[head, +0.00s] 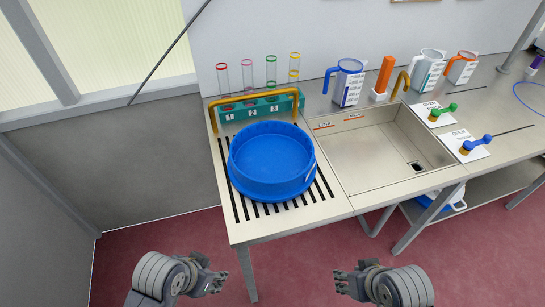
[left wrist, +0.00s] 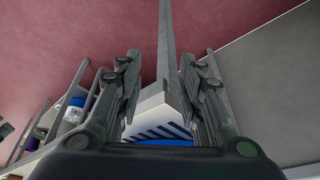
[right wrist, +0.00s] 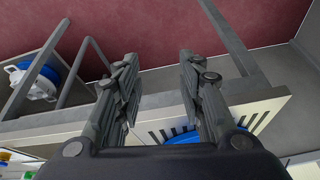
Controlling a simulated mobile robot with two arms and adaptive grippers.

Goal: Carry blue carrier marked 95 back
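A round blue tub (head: 270,162), likely the blue carrier, stands upright on the slotted drainboard (head: 225,190) left of the sink. A pale label shows at its right side, but no number is readable. A yellow bar (head: 250,97) arches behind the tub; I cannot tell what it is fixed to. My left gripper (head: 214,273) is open and empty, in front of the bench and below its top. My right gripper (head: 341,281) is open and empty, also in front, farther right. Slivers of blue show behind the fingers in the left wrist view and right wrist view.
A teal rack (head: 258,107) with several tubes stands behind the tub. The sink (head: 380,150) lies to its right, with jugs behind. A blue-and-white object (head: 445,200) sits on the lower shelf. A grey wall (head: 150,165) is at the left.

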